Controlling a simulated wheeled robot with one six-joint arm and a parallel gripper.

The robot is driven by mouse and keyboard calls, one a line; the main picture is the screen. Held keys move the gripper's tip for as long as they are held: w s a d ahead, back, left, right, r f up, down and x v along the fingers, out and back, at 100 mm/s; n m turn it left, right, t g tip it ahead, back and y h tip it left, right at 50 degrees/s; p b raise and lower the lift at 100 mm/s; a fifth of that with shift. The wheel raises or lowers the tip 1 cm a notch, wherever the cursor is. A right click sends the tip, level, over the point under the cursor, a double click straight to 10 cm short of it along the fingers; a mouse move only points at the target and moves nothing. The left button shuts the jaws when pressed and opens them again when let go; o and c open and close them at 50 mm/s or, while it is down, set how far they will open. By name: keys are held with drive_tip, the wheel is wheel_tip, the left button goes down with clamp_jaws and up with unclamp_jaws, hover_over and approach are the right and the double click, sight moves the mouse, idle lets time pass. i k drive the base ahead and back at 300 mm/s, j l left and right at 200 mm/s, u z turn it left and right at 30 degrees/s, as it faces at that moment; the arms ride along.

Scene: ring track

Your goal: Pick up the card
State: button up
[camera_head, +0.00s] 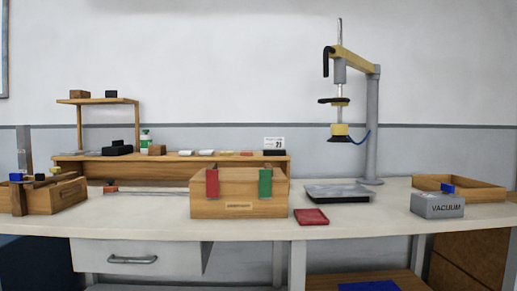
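A small white card (274,143) with dark print stands upright at the right end of the long wooden shelf (165,158) at the back of the bench. A dark block (274,152) sits at its lower edge; I cannot tell whether it holds the card. The print is too small to read fully. My gripper is not in view.
A wooden box (238,209) with red and green tabs stands in front of the card. Right of it are a red tray (311,217), a grey plate (338,193), a post with an overhanging arm (373,125) and a grey VACUUM block (437,205).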

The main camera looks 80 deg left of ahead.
sight(270, 143)
drive_tip(key=u, duration=2.55)
